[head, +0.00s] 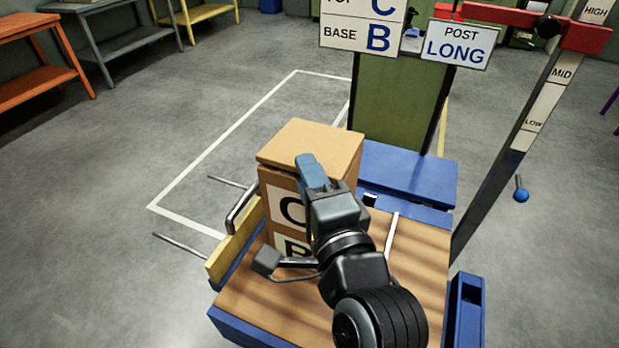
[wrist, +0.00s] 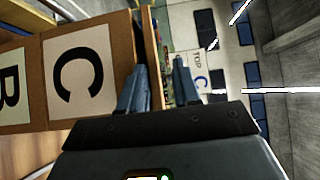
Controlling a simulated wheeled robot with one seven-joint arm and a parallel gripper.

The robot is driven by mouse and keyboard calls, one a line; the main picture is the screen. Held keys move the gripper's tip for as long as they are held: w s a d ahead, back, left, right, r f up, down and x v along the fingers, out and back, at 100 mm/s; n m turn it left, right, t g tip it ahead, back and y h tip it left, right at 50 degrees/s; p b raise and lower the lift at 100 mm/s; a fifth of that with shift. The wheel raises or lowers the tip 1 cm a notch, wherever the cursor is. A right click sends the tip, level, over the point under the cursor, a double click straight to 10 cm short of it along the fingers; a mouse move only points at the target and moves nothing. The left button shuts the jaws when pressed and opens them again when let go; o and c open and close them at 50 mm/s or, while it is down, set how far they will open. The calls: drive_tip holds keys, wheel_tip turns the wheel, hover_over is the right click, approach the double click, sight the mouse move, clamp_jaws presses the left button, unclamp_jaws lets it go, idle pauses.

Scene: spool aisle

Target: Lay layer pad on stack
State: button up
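The stack on the wooden deck (head: 275,305) is a brown C box (head: 290,207) above a B box (head: 288,247). A thin brown slab, seemingly the layer pad (head: 300,137), lies over the C box. In the wrist view the pad (wrist: 151,38) shows edge-on beside the C box (wrist: 82,75), with a dark strip between them; the B box (wrist: 13,88) is at far left. Full contact underneath is hidden.
A sign (head: 362,30) reads base B; another (head: 458,44) reads post long. A leaning post (head: 535,110) with height marks stands at right. A blue block (head: 405,172) lies behind the deck, a yellow rail (head: 235,245) at left.

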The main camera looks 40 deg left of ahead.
drive_tip(key=shift+f, duration=0.2)
drive_tip(key=r+b+v, duration=0.1)
drive_tip(key=v, duration=1.1)
drive_tip(key=shift+r+b, duration=0.25)
drive_tip(key=shift+b, duration=0.05)
drive_tip(key=s+d+f+t+h, duration=0.25)
drive_tip(key=d+f+h, duration=0.2)
drive_tip(key=d, duration=0.45)
drive_tip(key=s+d+f+t+h, duration=0.2)
drive_tip(key=s+d+f+h, duration=0.15)
drive_tip(key=d+f, duration=0.45)
drive_tip(key=s+d+r+n+h, duration=0.2)
drive_tip(key=s+d+n+h, duration=0.4)
drive_tip(key=s+d, duration=1)
drive_tip(key=shift+s+r+n+h, duration=0.2)
drive_tip(key=shift+r+n+h, duration=0.2)
drive_tip(key=shift+n, duration=0.1)
